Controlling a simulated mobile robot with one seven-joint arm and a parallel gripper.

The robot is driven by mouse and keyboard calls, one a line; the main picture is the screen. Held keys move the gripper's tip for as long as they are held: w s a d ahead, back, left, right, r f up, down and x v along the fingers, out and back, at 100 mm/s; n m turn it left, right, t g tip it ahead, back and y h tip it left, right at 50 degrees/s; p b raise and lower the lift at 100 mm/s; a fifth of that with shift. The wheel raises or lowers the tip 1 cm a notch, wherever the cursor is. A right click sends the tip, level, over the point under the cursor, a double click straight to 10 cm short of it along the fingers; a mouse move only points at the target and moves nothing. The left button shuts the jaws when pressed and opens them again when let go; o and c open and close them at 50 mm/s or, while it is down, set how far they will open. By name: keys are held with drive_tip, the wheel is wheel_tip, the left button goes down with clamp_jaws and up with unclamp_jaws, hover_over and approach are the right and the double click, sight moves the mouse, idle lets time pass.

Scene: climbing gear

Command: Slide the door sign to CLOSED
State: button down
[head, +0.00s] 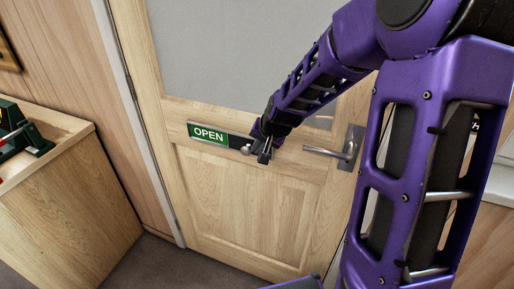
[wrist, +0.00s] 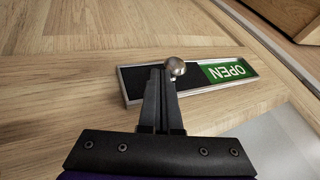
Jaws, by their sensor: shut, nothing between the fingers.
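The door sign (head: 208,133) is a slim grey-framed strip on the wooden door. Its green left part reads OPEN, and the part to the right is dark. In the head view my gripper (head: 264,157) is just right of the knob.
A metal door handle (head: 346,148) is on the door right of my gripper. The door (head: 245,215) has a frosted pane (head: 230,50) above the sign. A wooden cabinet (head: 70,215) with green and red gear (head: 22,135) stands at the left.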

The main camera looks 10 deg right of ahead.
drive_tip(key=shift+w+a, duration=0.1)
drive_tip(key=shift+a, duration=0.05)
idle(0.3)
drive_tip(key=w+a, duration=0.3)
drive_tip(key=a, duration=0.1)
drive_tip(key=w+a+b, duration=0.1)
drive_tip(key=w+a, duration=0.2)
drive_tip(key=a, duration=0.1)
drive_tip(key=w+a+b, duration=0.1)
drive_tip(key=w+a, duration=0.1)
drive_tip(key=a, duration=0.2)
drive_tip(key=shift+w+a, duration=0.1)
drive_tip(key=shift+w, duration=0.3)
